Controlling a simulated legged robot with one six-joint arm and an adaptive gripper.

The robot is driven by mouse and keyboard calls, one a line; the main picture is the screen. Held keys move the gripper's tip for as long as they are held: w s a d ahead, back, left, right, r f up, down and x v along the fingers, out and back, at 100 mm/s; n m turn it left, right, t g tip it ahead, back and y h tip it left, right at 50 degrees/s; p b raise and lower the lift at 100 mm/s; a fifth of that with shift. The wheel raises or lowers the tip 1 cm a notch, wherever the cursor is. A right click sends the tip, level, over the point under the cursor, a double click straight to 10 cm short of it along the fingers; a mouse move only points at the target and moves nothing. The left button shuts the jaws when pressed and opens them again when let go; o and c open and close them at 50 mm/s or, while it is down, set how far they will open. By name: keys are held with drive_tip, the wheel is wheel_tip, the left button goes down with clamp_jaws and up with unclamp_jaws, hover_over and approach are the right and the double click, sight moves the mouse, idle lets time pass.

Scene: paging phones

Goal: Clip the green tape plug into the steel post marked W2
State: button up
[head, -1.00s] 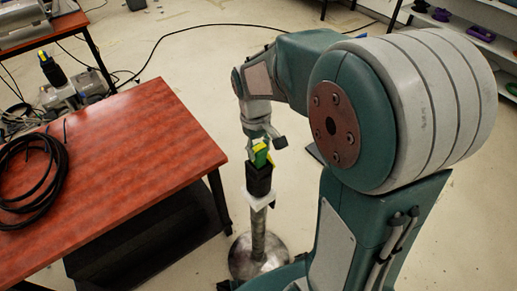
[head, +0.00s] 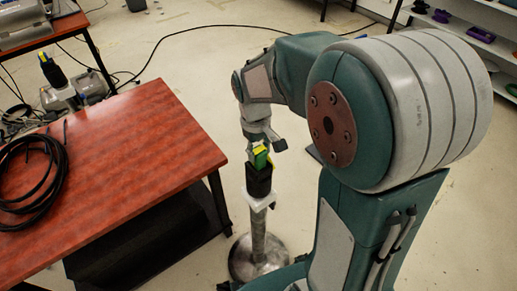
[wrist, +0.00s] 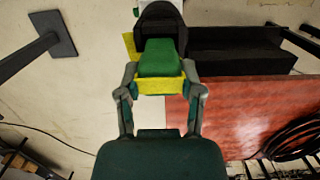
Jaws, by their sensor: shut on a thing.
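The green tape plug (head: 260,157), with yellow parts, is in my gripper (head: 258,142), just above the black head (head: 258,181) of a steel post (head: 258,235). In the wrist view, the jaws of my gripper (wrist: 160,88) are shut on the plug (wrist: 160,58), with yellow at the jaws. The plug's far end meets or overlaps the black head (wrist: 160,14); I cannot tell how deep it sits. A white collar (head: 257,202) is below the head. No W2 mark is readable.
A red-brown table (head: 130,140) with a coiled black cable (head: 38,180) stands left of the post. Another black-headed unit with a yellow top (head: 52,70) is at far left. Shelves (head: 470,40) are at upper right. Open floor lies behind the post.

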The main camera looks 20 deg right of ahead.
sight(255, 147)
drive_tip(key=shift+f, duration=0.55)
drive_tip(key=o, duration=0.9)
drive_tip(key=shift+c, duration=0.2)
drive_tip(key=shift+w+a+r, duration=0.1)
drive_tip(key=shift+w+r, duration=0.1)
drive_tip(key=shift+r, duration=1.55)
drive_tip(key=shift+w+a+r, duration=0.1)
drive_tip(key=shift+w+r, duration=0.1)
drive_tip(key=shift+r, duration=1.55)
drive_tip(key=shift+w+a+r, duration=0.1)
drive_tip(key=shift+w+r, duration=0.1)
drive_tip(key=shift+r, duration=1.8)
